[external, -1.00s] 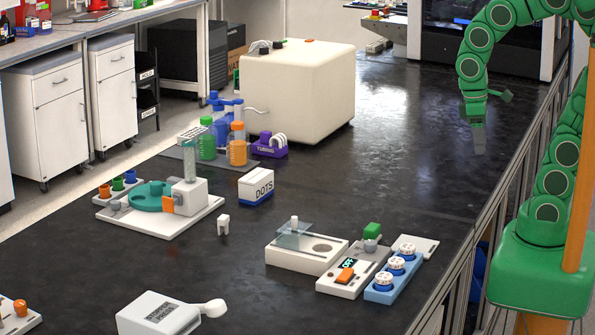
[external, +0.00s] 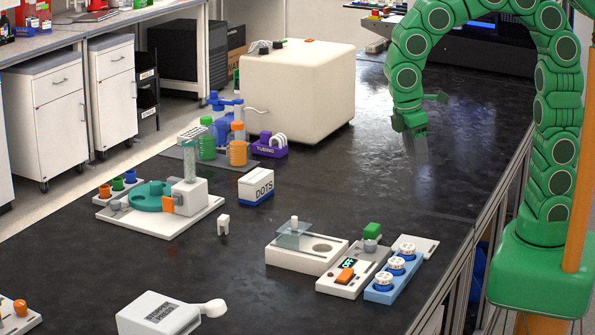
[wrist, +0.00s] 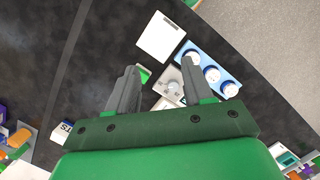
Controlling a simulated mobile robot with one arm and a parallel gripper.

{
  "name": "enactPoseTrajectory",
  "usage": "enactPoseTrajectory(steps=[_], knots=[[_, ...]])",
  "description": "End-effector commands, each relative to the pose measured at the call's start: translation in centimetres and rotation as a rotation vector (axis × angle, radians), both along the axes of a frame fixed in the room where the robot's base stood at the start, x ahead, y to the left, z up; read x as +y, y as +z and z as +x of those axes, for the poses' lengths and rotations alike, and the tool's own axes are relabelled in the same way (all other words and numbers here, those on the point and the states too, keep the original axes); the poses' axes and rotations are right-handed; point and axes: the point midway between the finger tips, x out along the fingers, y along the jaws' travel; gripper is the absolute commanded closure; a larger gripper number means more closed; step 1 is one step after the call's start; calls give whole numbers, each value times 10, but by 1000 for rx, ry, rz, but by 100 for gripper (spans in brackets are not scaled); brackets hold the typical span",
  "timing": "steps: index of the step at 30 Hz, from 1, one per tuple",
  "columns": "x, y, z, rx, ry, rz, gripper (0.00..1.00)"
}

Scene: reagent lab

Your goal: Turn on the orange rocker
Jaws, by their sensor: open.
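The orange rocker (external: 346,275) sits on the front part of a white box (external: 338,287), beside a small dark display (external: 349,264) with bright, tiny characters. A grey round knob (external: 371,245) and a green block (external: 372,230) stand behind it. My gripper (external: 420,155) hangs over the bench, well behind and above the box, touching nothing. In the wrist view my gripper (wrist: 158,78) is open and empty, its two grey fingers apart. The knob (wrist: 174,86) shows between the fingers. The rocker is hidden there by my gripper.
A blue rack (external: 381,289) with white round caps stands right of the box. A white tray (external: 290,260) with a clear plate is at its left. A white DOTS box (external: 256,186) and a large cream machine (external: 297,90) stand farther back. The bench's right-middle is clear.

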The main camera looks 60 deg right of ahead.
Motion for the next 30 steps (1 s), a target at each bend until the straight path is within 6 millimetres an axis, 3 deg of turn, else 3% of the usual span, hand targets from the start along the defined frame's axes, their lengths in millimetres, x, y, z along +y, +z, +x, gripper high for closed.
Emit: enactPoseTrajectory(steps=[12,30], knots=[[74,-24,40,21,228,-18,49],[184,-75,70,46,516,-70,49]])
